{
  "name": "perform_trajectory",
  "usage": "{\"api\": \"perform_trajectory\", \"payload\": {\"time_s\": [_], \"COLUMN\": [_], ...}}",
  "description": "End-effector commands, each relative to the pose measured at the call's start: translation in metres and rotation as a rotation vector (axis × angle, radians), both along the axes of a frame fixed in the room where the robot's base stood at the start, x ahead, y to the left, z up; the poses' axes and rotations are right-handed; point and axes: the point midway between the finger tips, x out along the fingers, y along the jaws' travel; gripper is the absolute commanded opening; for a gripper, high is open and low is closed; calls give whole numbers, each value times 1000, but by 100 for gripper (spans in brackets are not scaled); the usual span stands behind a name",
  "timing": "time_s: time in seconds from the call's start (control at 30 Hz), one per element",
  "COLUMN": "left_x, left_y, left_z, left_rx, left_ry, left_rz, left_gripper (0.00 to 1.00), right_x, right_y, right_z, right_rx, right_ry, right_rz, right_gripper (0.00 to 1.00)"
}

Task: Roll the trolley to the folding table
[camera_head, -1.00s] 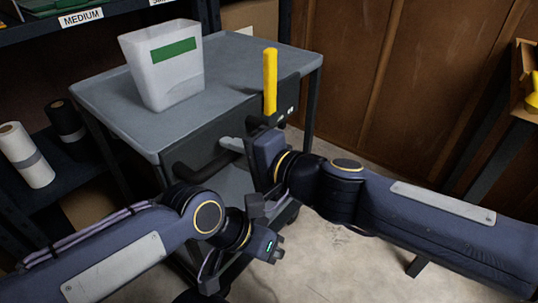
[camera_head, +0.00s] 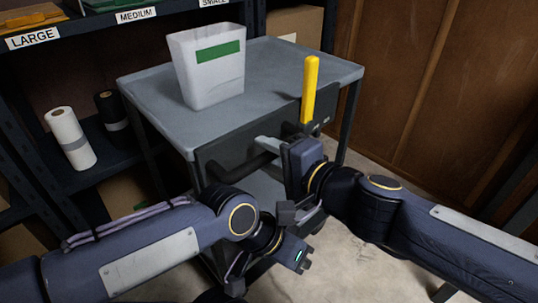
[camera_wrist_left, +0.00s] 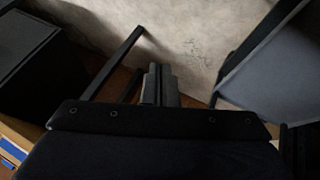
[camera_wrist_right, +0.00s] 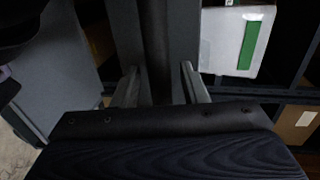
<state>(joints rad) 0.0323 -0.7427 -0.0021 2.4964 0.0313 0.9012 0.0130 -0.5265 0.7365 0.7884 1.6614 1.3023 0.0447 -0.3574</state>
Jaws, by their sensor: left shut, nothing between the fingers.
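The grey trolley (camera_head: 150,85) stands ahead of me in the head view, with a white bin (camera_head: 205,75) with a green label on its top. My right gripper (camera_head: 268,146) is at the handle. In the right wrist view its open fingers (camera_wrist_right: 160,85) stand either side of the black bar (camera_wrist_right: 154,40), with gaps visible. My left gripper (camera_head: 303,262) is shut and empty, low in front of the trolley; its fingers show in the left wrist view (camera_wrist_left: 160,85). I cannot make out the folding table.
A shelf rack with labels (camera_head: 34,38) stands at the left, holding a white roll (camera_head: 70,138) and a black roll (camera_head: 112,120). A cardboard box (camera_head: 295,25) is behind the trolley. A brown panelled wall (camera_head: 415,80) closes the right. Pale floor (camera_head: 350,250) shows between my arms.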

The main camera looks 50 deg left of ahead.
Motion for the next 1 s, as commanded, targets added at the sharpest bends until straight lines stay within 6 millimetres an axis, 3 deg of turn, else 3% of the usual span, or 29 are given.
{"api": "perform_trajectory", "payload": {"time_s": [0.4, 0.77, 1.0], "left_x": [0, 0, 0], "left_y": [0, 0, 0], "left_z": [4, 5, 5], "left_rx": [0, 0, 0], "left_ry": [0, 0, 0], "left_rz": [0, 0, 0], "left_gripper": [0, 0, 28], "right_x": [1, 0, 0], "right_y": [-64, -72, -72], "right_z": [13, 14, 14], "right_rx": [-1, -2, -1], "right_ry": [-2, 1, 1], "right_rz": [-4, -1, -1], "right_gripper": [40, 40, 40]}}
